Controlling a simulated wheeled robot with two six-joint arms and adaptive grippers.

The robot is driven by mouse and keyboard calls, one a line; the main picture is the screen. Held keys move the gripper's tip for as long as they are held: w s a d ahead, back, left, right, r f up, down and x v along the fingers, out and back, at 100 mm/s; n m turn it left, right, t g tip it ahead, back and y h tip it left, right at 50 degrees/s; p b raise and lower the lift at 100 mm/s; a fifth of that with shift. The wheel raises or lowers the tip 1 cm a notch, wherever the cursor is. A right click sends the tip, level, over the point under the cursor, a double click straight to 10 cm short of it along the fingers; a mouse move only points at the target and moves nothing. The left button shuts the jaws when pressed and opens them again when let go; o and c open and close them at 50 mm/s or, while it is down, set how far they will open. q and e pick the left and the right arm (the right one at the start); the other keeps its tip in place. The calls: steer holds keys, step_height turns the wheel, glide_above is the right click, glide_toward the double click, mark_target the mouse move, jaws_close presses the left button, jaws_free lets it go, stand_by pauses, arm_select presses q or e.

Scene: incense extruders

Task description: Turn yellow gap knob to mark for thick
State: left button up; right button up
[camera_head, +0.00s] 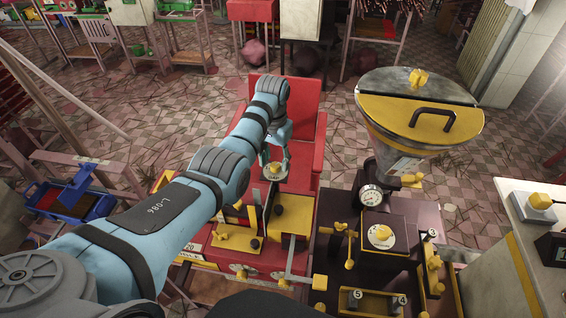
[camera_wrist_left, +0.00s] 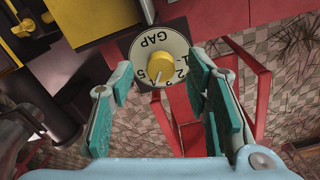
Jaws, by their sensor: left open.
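The yellow gap knob (camera_wrist_left: 161,67) sits at the centre of a round white dial (camera_wrist_left: 147,44) lettered GAP with numbers around its rim. In the head view the knob (camera_head: 275,168) shows at the red machine, just below my left gripper (camera_head: 276,146). In the wrist view my left gripper (camera_wrist_left: 160,70) is open, one finger to either side of the dial, with nothing held. The fingers look apart from the knob. A pale pointer line on the knob aims down toward the lower numbers; the exact mark is too small to read. My right gripper is not in view.
A dark machine with a pressure gauge (camera_head: 371,196), a yellow-topped dial (camera_head: 380,235) and a large metal hopper (camera_head: 420,105) stands to the right. Yellow levers and plates lie close below the knob. A blue tray (camera_head: 75,203) is at left; tiled floor (camera_head: 140,130) lies behind.

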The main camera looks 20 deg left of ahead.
arm_select(q)
steer(key=shift+w+f, duration=0.15)
steer(key=shift+f, duration=0.6)
steer(key=shift+w+f, duration=0.15)
steer(key=shift+f, duration=0.2)
steer(key=shift+s+r, duration=0.1)
steer(key=shift+s, duration=0.1)
steer(key=shift+c, duration=0.6)
jaws_close()
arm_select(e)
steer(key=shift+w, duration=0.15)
arm_select(q)
steer(key=shift+n, duration=0.5)
steer(key=n, duration=0.2)
steer(key=shift+r+n, duration=0.1)
steer(key=shift+n, duration=2)
